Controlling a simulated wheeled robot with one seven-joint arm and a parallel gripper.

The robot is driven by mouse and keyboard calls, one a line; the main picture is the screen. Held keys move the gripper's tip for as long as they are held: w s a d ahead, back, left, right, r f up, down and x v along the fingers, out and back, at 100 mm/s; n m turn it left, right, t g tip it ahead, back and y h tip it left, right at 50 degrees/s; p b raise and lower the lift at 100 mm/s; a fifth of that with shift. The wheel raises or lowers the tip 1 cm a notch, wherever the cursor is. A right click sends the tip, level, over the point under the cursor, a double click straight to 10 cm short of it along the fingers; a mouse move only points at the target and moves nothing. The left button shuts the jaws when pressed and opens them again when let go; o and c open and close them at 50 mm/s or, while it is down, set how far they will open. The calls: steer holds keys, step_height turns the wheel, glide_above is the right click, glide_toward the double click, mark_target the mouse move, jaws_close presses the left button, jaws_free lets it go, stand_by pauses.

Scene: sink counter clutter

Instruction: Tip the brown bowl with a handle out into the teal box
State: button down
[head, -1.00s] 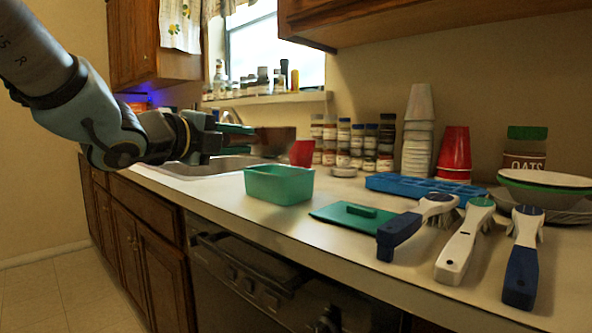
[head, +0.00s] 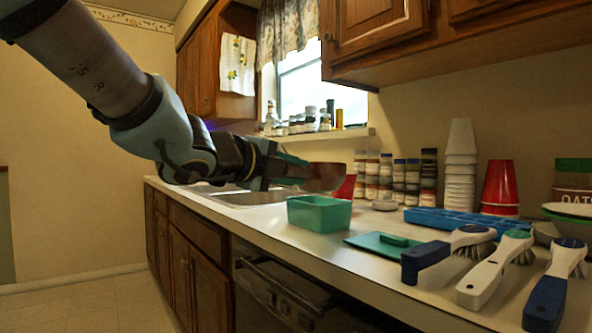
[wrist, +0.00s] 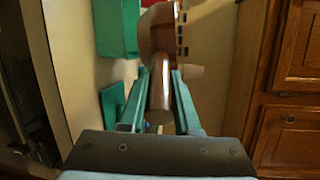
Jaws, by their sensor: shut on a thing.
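My gripper (head: 290,171) is shut on the handle of the brown bowl (head: 327,177) and holds it in the air, up and behind the teal box as the head view shows it. In the wrist view the handle lies between the two teal fingers (wrist: 160,100), and the brown bowl (wrist: 158,33) extends beyond them. The bowl's inside is not visible. The teal box (head: 319,214) stands open on the counter near its front edge; it also shows in the wrist view (wrist: 116,28), beside the bowl. The teal lid (head: 384,244) lies flat to the right of the box.
Three scrub brushes (head: 496,268) lie at the counter's front right. A blue tray (head: 460,222), white stacked cups (head: 460,165), red cups (head: 500,187) and several spice jars (head: 399,180) stand behind. The sink (head: 247,198) lies left of the box.

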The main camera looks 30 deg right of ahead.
steer(key=shift+r+n+g+y+p, duration=0.3)
steer(key=shift+r+g+y+p, duration=0.15)
steer(key=shift+r+p, duration=0.9)
steer(key=shift+r, duration=0.3)
steer(key=shift+w+r+g+y+p, duration=0.1)
steer(key=shift+r+g+y+p, duration=0.15)
steer(key=shift+r+y+p, duration=0.3)
steer(key=shift+w+r+n+p, duration=0.1)
steer(key=shift+r+n+p, duration=0.4)
steer(key=shift+p, duration=0.45)
steer(key=shift+d+r+g, duration=0.1)
steer(key=shift+r+g, duration=0.05)
steer(key=shift+g, duration=0.15)
steer(key=shift+w+d+r+n+g+y+p, duration=0.1)
steer(key=shift+w+r+g+y+p, duration=0.3)
steer(key=shift+p, duration=1.25)
steer(key=shift+s+d+r+n+y+p, duration=0.15)
steer(key=shift+r+p, duration=0.4)
steer(key=shift+p, duration=1.15)
steer(key=shift+w+r+n+g+y+p, duration=0.1)
steer(key=shift+w+r+g+y+p, duration=0.3)
steer(key=shift+p, duration=1.25)
steer(key=shift+w+d+r+n+g+y+p, duration=0.25)
steer(key=shift+r+p, duration=0.4)
steer(key=shift+p, duration=1.3)
steer(key=shift+w+d+r+n+g+y+p, duration=0.1)
steer(key=shift+w+d+r+g+y+p, duration=0.35)
steer(key=shift+p, duration=1.45)
